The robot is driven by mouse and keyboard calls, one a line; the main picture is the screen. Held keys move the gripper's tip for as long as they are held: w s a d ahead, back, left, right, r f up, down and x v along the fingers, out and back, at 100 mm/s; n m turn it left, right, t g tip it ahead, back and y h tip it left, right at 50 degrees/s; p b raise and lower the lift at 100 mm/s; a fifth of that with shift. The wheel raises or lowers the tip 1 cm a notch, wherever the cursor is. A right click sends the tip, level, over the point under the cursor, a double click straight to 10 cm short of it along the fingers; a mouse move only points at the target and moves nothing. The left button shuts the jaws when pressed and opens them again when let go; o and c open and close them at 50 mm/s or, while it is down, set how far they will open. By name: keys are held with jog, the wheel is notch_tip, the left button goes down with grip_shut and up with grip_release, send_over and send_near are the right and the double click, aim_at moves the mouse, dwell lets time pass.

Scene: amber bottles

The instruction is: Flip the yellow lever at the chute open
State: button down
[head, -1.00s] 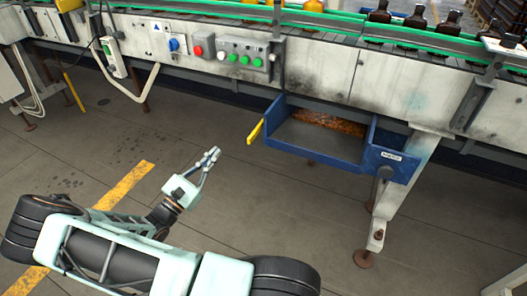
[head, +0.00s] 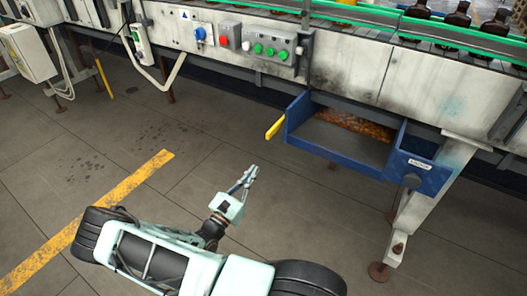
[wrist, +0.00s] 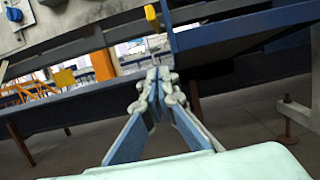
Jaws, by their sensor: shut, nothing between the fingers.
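The yellow lever (head: 275,127) sticks out from the left side of the blue chute (head: 422,172) in the head view. It is tilted, with its lower end toward the left. In the wrist view the lever (wrist: 152,17) shows near the top middle, beside the chute's blue wall (wrist: 230,38). My gripper (head: 250,171) is shut and empty, below and left of the lever and apart from it. In the wrist view my gripper's fingertips (wrist: 157,75) meet below the lever.
A conveyor frame (head: 345,65) runs across the back with a button panel (head: 270,47) above the chute. Dark bottles (head: 457,20) stand on the conveyor. A support leg (head: 420,210) stands right of the chute. Floor with a yellow stripe (head: 90,220) is clear at left.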

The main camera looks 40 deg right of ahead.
jog(key=w+d+r+b, duration=0.1)
jog(key=w+d+r, duration=0.2)
jog(key=d+r, duration=0.3)
jog(key=x, duration=0.2)
jog(key=shift+d+b, duration=0.35)
jog(key=shift+d, duration=0.15)
jog(key=shift+s+r, duration=0.1)
